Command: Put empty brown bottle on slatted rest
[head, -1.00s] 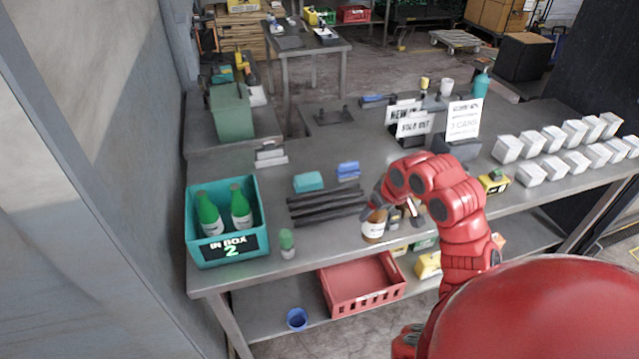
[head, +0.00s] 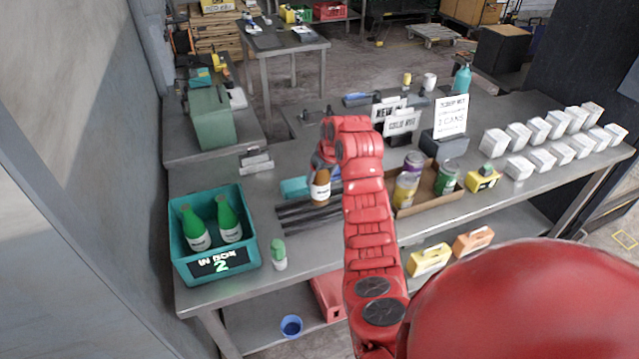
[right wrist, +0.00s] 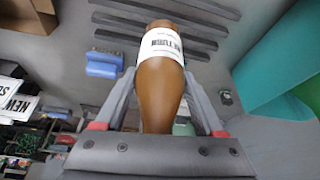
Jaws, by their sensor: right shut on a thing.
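The brown bottle (head: 320,192) with a white label is in my right gripper (head: 323,168). In the head view it appears in front of the right part of the slatted rest (head: 296,218), a set of dark parallel bars on the table. In the right wrist view the bottle (right wrist: 160,85) sits between both fingers, its label reading RETURN. The bars of the rest (right wrist: 150,38) show beyond the bottle's far end. I cannot tell whether bottle and bars touch. My left gripper is not in view.
A teal box (head: 178,262) with green bottles stands left on the table. A small green-topped bottle (head: 279,256) stands beside it.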

